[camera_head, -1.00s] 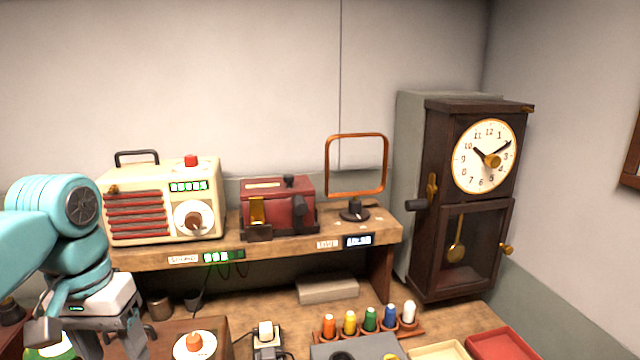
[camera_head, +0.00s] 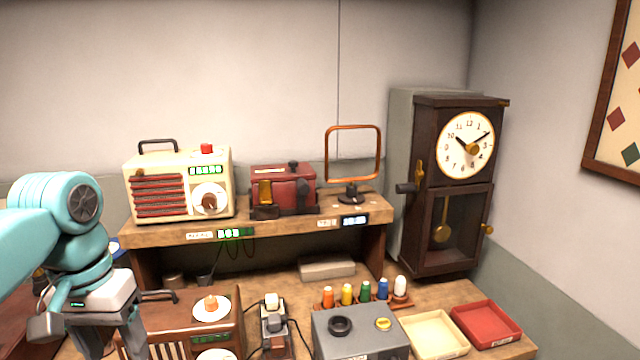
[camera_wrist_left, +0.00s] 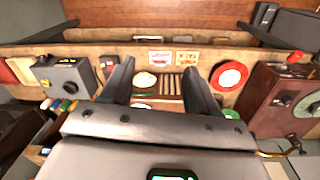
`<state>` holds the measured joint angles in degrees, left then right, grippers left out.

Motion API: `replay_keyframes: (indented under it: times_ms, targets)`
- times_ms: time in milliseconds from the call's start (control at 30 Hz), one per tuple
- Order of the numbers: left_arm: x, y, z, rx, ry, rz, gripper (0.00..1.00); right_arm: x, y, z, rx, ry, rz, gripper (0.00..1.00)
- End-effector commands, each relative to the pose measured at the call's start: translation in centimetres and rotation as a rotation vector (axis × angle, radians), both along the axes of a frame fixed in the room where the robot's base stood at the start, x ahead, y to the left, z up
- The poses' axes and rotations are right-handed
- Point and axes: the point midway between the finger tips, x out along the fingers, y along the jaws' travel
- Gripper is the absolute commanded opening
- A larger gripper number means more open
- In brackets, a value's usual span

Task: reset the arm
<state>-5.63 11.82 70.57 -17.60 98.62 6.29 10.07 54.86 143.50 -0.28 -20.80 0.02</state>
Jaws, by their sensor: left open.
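My left arm (camera_head: 75,215) is teal and comes in from the left in the head view, bent downward at a round joint. Its grey gripper (camera_head: 128,345) hangs at the lower left, in front of the brown wooden radio (camera_head: 232,325), with its tips cut off by the frame's bottom edge. In the left wrist view the two dark fingers (camera_wrist_left: 158,85) stand well apart with nothing held between them. My right gripper is not in view.
A cream radio (camera_head: 180,185) and a red device (camera_head: 283,188) stand on the wooden shelf (camera_head: 270,227). A dark pendulum clock (camera_head: 455,185) stands at right. A grey box (camera_head: 360,335), a cream tray (camera_head: 435,335) and a red tray (camera_head: 485,323) occupy the bench's front right.

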Motion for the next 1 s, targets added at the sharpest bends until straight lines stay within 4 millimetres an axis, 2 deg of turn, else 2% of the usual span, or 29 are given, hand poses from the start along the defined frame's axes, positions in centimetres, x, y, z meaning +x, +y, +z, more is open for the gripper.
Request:
replay_keyframes:
  times_ms: [100, 133, 367, 567, 667, 767, 800, 867, 900, 967, 1000]
  targets:
    - [0.1, 0.0, 0.0, 0.0, 0.001, 0.0, 0.6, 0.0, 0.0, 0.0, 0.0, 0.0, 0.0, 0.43]
    - [0.5, -0.1, -0.6, -0.001, 0.005, -0.004, 0.6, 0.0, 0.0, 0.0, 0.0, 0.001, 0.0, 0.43]
    - [3.9, -2.1, -6.9, -0.028, 0.001, -0.048, 0.6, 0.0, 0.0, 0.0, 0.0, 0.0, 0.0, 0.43]
    - [5.8, -4.3, -13.8, -0.069, -0.002, -0.079, 0.6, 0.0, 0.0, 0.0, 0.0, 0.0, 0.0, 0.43]
    - [6.2, -5.8, -18.5, -0.101, -0.001, -0.091, 0.6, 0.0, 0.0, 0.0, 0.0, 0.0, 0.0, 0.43]
    - [5.7, -7.8, -24.8, -0.147, 0.004, -0.096, 0.6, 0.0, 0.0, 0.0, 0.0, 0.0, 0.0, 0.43]
    - [5.1, -8.8, -27.8, -0.169, 0.006, -0.095, 0.6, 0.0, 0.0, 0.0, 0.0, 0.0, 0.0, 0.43]
    - [3.5, -10.4, -32.5, -0.207, 0.008, -0.083, 0.6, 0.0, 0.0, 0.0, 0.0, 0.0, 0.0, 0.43]
    - [2.1, -11.4, -35.4, -0.231, 0.008, -0.069, 0.6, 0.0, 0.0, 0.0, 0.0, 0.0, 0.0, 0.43]
    - [-0.6, -12.8, -39.4, -0.263, 0.008, -0.04, 0.6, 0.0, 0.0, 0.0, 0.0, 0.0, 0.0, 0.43]
    - [-2.6, -13.6, -41.6, -0.28, 0.008, -0.018, 0.6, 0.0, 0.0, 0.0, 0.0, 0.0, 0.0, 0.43]
